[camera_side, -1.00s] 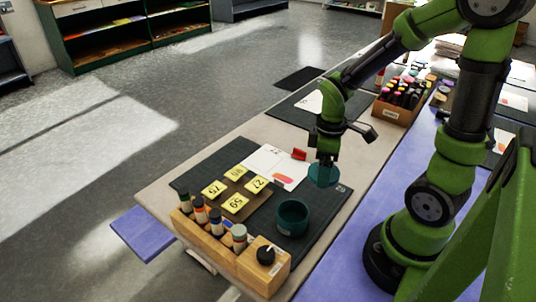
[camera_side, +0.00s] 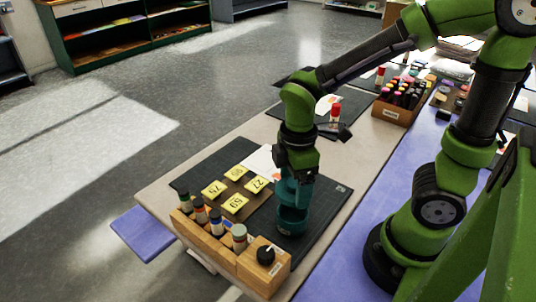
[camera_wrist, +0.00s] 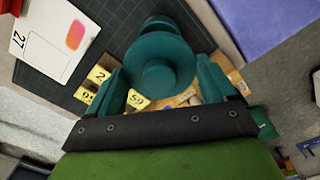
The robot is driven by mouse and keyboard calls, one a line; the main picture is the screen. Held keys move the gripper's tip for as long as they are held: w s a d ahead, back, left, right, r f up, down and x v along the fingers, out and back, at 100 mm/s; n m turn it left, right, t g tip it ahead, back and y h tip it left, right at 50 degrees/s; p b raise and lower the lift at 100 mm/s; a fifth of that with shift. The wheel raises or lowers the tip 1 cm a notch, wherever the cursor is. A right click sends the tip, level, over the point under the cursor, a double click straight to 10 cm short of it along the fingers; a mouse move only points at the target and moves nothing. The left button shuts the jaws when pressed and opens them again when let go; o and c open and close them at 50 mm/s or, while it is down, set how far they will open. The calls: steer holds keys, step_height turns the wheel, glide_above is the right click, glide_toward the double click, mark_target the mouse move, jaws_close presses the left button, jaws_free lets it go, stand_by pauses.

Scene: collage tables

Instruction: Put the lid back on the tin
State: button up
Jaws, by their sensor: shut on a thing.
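The teal tin (camera_side: 291,228) stands on the dark cutting mat (camera_side: 328,197) behind the wooden marker rack. My gripper (camera_side: 294,194) is directly over it, pointing down. The round teal lid (camera_wrist: 150,48), with a round knob in its middle, is between the fingers of my gripper (camera_wrist: 162,85) in the wrist view. My gripper is shut on the lid. Part of the tin (camera_wrist: 158,21) shows beyond the lid at the top of that view. In the side view the fingers hide most of the lid, and I cannot tell whether it touches the tin's rim.
The wooden rack (camera_side: 225,246) with several bottles stands close in front of the tin. Yellow number cards (camera_side: 236,204) lie on a brown board left of it. A box of markers (camera_side: 391,113) stands at the back. A red-capped marker (camera_side: 335,114) stands behind my gripper.

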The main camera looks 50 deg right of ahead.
steer(key=shift+f, duration=2.7)
steer(key=shift+f, duration=0.2)
steer(key=o, duration=0.8)
steer(key=shift+o, duration=0.2)
steer(key=shift+r, duration=3.55)
jaws_close()
